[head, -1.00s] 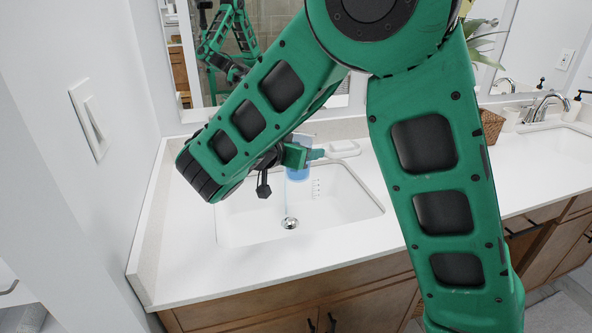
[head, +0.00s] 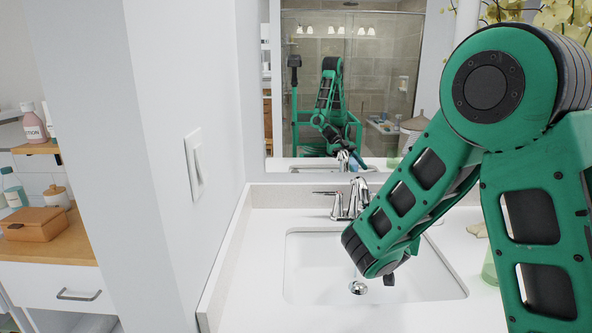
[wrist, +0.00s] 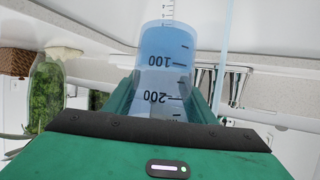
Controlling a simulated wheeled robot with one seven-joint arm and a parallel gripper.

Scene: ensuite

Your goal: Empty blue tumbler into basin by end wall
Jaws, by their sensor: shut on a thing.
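In the wrist view a blue see-through tumbler (wrist: 165,70) with black scale marks sits between the green fingers of my gripper (wrist: 162,88), which is shut on it. Its numbers read upside down in that view. In the head view the tumbler and gripper jaws are hidden behind my forearm. The basin (head: 305,265) is set in the white counter near the end wall (head: 200,90), with its drain (head: 358,287) below my forearm. A thin pale stream (wrist: 228,40) shows beside the tumbler. I cannot tell whether it leaves the tumbler or the tap.
The chrome tap (head: 352,200) stands behind the basin, close to my forearm. A wall switch (head: 194,163) is on the end wall. A green glass vase (head: 490,268) stands right of the basin. A mirror (head: 300,100) covers the back wall. A wooden-topped cabinet (head: 60,250) stands at far left.

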